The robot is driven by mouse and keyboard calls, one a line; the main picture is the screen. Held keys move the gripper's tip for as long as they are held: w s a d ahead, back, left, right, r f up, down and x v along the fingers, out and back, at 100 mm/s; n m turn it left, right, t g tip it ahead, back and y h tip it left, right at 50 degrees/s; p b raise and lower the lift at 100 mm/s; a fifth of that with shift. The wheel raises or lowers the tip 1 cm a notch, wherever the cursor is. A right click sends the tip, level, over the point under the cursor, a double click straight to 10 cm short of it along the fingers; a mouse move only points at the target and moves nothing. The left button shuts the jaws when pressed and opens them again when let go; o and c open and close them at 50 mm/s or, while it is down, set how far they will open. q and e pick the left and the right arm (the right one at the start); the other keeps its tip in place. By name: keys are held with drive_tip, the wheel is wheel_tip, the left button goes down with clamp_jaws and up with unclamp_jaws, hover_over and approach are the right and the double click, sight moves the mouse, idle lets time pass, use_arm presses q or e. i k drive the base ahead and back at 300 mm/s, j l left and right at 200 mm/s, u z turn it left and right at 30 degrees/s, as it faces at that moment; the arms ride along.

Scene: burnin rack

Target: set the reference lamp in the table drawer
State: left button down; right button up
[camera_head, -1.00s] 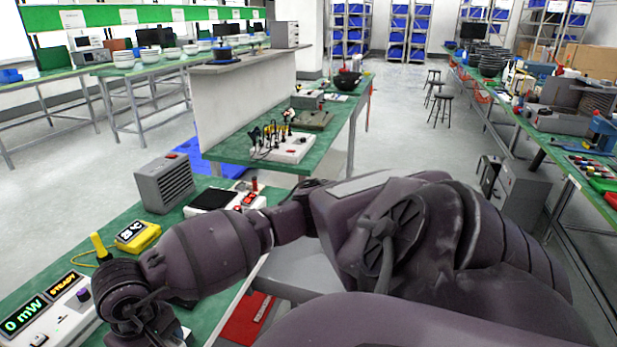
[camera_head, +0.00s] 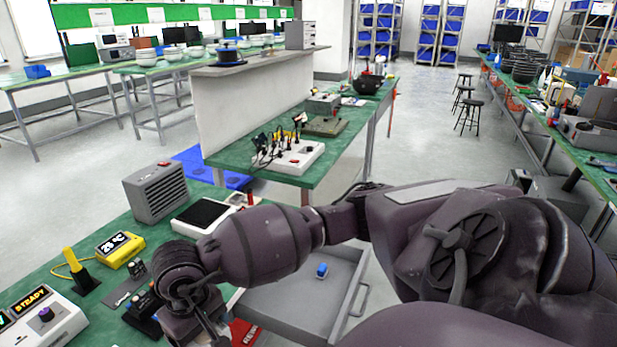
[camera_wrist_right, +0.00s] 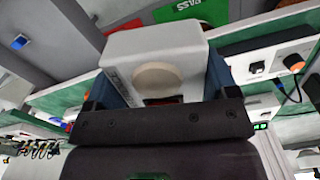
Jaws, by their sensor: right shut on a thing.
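A white box with a round cream disc on its face, likely the reference lamp (camera_wrist_right: 185,48), sits between the fingers of my right gripper (camera_wrist_right: 158,88) in the right wrist view. The gripper is shut on its sides. In the head view my right arm reaches across to the lower left, and the held box is hidden there. The grey table drawer (camera_head: 275,305) stands open below the green bench, right of my wrist. A small blue thing (camera_head: 321,270) lies in it. My left gripper is not in view.
On the green bench stand a grey heater (camera_head: 155,192), a black-topped plate (camera_head: 203,215), a yellow thermometer display (camera_head: 120,248), a yellow probe (camera_head: 75,265) and a white meter (camera_head: 45,325). Several small black parts lie near my wrist. Most of the drawer floor is bare.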

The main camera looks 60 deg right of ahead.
sight(280, 303)
drive_tip(key=l+z, duration=0.3)
drive_tip(key=l, duration=0.95)
